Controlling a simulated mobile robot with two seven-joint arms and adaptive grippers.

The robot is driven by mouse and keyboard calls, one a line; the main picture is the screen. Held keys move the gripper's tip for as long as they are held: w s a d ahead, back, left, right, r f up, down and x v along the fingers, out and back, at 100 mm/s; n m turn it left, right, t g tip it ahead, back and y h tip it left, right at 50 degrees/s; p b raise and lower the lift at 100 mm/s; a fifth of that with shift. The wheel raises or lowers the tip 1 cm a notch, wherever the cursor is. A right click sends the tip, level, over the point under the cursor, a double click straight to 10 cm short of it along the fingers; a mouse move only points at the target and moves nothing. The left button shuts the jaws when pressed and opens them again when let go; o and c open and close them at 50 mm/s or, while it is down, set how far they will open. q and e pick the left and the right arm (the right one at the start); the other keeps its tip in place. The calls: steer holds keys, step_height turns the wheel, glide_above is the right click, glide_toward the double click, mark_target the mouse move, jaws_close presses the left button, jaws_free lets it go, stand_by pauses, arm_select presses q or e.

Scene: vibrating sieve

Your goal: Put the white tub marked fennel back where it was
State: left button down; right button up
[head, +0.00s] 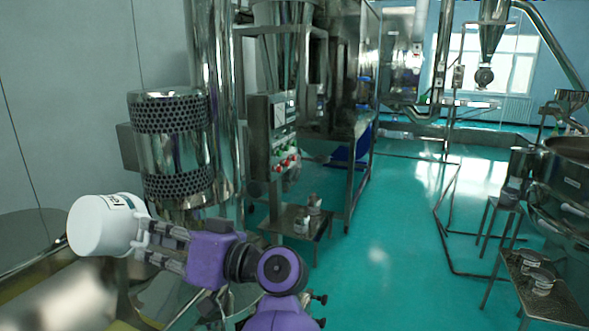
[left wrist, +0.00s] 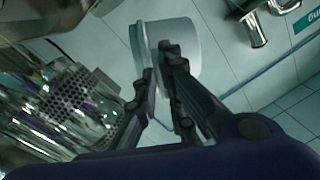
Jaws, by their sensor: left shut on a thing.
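The white tub (head: 92,228) is at the lower left of the head view, tipped on its side. A label with dark print shows on its upper side, but I cannot read the word. My left gripper (head: 146,236) is shut on the tub at its right end and holds it up over shiny metal equipment. In the left wrist view the tub (left wrist: 180,45) shows at the fingers of my left gripper (left wrist: 160,55). My right gripper is not in view.
A metal vessel (head: 35,238) lies behind and below the tub. A perforated steel cylinder (head: 170,150) stands behind it. A low stand (head: 320,226) with small containers is at the centre; another stand (head: 570,306) with tubs is at right. Green floor between is clear.

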arm_select(q)
steer(key=w+d+r+m+t+h, duration=0.1)
steer(key=w+r+m+t+h, duration=0.35)
steer(key=t, duration=0.25)
steer(key=s+d+f+m+t+h, duration=0.3)
steer(key=d+f+m+t+h, duration=0.25)
steer(key=f+m+h, duration=0.2)
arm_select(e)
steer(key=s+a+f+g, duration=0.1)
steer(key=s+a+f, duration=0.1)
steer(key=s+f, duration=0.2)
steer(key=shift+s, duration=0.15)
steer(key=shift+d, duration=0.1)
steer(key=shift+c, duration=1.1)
arm_select(q)
steer(key=s+f+m+h, duration=0.1)
steer(key=s+f+h, duration=0.1)
steer(key=s+f, duration=0.3)
steer(key=s+d+f+m+h, duration=0.1)
steer(key=s+f+h, duration=0.2)
steer(key=f, duration=0.6)
steer(key=shift+s+f, duration=0.4)
steer(key=shift+s, duration=0.45)
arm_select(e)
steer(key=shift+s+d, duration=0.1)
